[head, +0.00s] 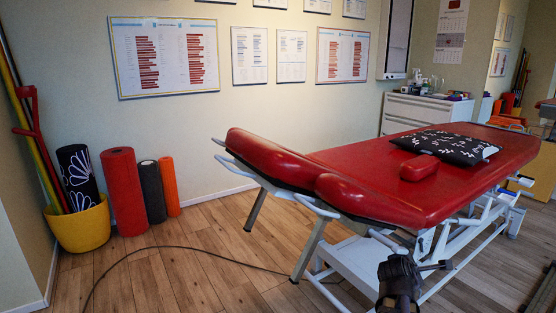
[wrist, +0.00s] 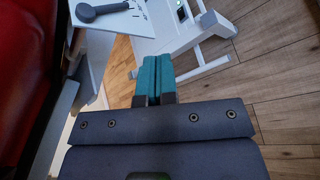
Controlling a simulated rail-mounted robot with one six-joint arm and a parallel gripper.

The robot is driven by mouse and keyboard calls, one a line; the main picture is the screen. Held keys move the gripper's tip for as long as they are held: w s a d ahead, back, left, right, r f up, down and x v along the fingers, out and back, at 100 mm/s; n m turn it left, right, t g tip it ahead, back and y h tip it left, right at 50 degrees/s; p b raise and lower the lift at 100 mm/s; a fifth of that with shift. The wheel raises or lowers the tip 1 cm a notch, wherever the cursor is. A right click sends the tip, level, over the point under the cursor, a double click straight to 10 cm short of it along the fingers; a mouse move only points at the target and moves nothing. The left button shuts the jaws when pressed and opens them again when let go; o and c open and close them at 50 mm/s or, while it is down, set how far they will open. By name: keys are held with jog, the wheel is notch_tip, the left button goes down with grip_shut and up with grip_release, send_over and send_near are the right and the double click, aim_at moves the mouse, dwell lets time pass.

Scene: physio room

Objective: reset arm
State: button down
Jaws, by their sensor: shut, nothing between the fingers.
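My gripper (wrist: 151,65) shows in the wrist view with its two teal fingers shut together and nothing between them. It is beside the white frame of the treatment table, with the wood floor behind it. In the head view, a dark part of my arm (head: 399,283) shows at the bottom, in front of the table's base. The fingers cannot be made out there.
The red treatment table (head: 340,165) stands close by and carries a black patterned pillow (head: 447,147) and a small red cushion (head: 419,168). In the wrist view, red padding (wrist: 18,60) and white frame bars (wrist: 185,45) are near. A cable (head: 180,247) crosses the open floor.

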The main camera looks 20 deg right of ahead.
jog(key=w+a+f+m+y, duration=0.2)
jog(key=a+m, duration=0.1)
jog(key=a, duration=0.5)
jog(key=w+a+f+m+g+y, duration=0.1)
jog(key=w+a+f+m+y, duration=0.15)
jog(key=a, duration=0.55)
jog(key=w+a+f+m+y, duration=0.2)
jog(key=w+a+m, duration=0.1)
jog(key=a, duration=0.5)
jog(key=s+a+f+m+g+y, duration=0.1)
jog(key=s+a+m+g+y, duration=0.1)
jog(key=a, duration=0.7)
jog(key=s+a+f+m+g+y, duration=0.1)
jog(key=s+a+m+y, duration=0.15)
jog(key=a, duration=0.65)
notch_tip(320, 180, up, 42)
jog(key=a+p, duration=0.1)
jog(key=p, duration=4)
jog(key=shift+w+f+m+g, duration=0.2)
jog(key=shift+m+g, duration=0.1)
jog(key=shift+g, duration=0.1)
